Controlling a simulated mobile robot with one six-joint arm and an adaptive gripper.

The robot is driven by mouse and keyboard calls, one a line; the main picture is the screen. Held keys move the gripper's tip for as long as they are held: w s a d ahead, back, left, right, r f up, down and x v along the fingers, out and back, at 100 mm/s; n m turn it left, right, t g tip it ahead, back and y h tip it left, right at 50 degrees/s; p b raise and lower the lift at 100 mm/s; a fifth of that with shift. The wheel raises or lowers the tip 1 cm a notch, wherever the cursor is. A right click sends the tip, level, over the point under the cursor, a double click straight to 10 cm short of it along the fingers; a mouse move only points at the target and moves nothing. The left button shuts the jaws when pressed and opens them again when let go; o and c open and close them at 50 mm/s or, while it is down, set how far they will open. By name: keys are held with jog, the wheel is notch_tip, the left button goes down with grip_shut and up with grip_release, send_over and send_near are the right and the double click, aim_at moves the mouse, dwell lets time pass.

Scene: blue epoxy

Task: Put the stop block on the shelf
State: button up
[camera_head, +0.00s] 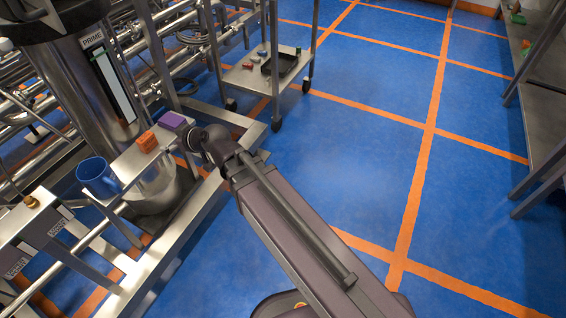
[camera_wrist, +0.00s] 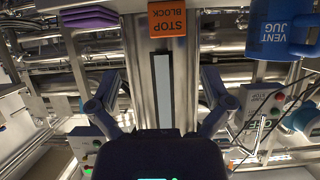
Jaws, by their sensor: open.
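The orange stop block (camera_head: 147,141) sits on a narrow steel ledge (camera_head: 128,162), between a purple block (camera_head: 172,120) and a blue jug (camera_head: 98,177). In the wrist view the stop block (camera_wrist: 167,18) is at the top centre, its lettering upside down. My gripper (camera_head: 194,143) is beside the ledge, close to the purple and orange blocks. In the wrist view my gripper (camera_wrist: 160,88) has its fingers spread wide with nothing between them; the stop block is beyond them. Which surface is the task's shelf I cannot tell.
The blue vent jug (camera_wrist: 283,28) and purple block (camera_wrist: 88,18) flank the stop block. A steel column (camera_head: 92,85) and pipes stand behind the ledge. A steel cart (camera_head: 247,82) holds a black tray and small blocks. A steel bench (camera_head: 540,110) stands at right; the middle floor is clear.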

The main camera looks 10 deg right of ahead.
jog(key=s+d+f+m+g+h, duration=0.2)
jog(key=s+d+f+m+h, duration=0.1)
jog(key=d, duration=0.8)
jog(key=s+d+f+m+g+h, duration=0.3)
jog(key=d+f, duration=0.1)
jog(key=d, duration=0.7)
jog(key=s+d+f+m+g+h, duration=0.3)
jog(key=d, duration=0.7)
jog(key=shift+s+d+f+m+h, duration=0.2)
jog(key=shift+d+m+h, duration=0.1)
jog(key=shift+d, duration=0.1)
